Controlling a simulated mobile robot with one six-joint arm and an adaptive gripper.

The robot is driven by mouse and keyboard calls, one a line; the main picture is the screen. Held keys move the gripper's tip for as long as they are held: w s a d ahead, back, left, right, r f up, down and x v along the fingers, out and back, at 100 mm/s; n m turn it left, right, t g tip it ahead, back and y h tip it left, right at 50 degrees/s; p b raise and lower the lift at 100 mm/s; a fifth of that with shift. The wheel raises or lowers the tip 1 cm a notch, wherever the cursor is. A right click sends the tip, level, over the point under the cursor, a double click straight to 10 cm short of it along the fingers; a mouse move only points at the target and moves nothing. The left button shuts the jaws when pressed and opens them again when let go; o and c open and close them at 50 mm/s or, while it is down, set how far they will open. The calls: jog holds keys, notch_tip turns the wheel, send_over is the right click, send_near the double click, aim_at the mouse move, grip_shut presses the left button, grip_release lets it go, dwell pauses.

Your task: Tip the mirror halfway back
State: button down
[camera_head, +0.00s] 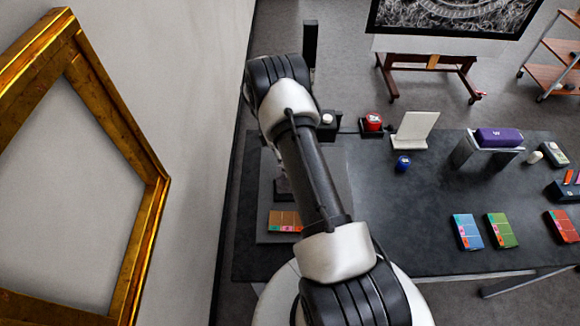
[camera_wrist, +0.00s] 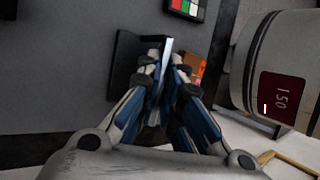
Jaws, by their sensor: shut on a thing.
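In the wrist view, my gripper (camera_wrist: 164,72) is closed around the edge of a thin upright panel with a pale, shiny edge, which I take to be the mirror (camera_wrist: 167,46). A black plate (camera_wrist: 126,60) stands against its left side. The mirror's face and exact tilt cannot be made out. In the head view, my arm hides the gripper and most of the mirror; only a dark stand part (camera_head: 283,188) shows left of the arm.
An orange-brown box (camera_head: 284,220) lies near the stand. A white tilted panel (camera_head: 415,129), a red item (camera_head: 372,122) and a blue jar (camera_head: 403,162) stand on the dark table (camera_head: 385,215). Coloured boxes (camera_head: 467,231) lie right. A gilt frame (camera_head: 153,250) hangs left.

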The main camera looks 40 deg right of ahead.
jog(key=c, duration=1.8)
grip_release()
jog(key=shift+o, duration=0.2)
jog(key=shift+s+r, duration=0.1)
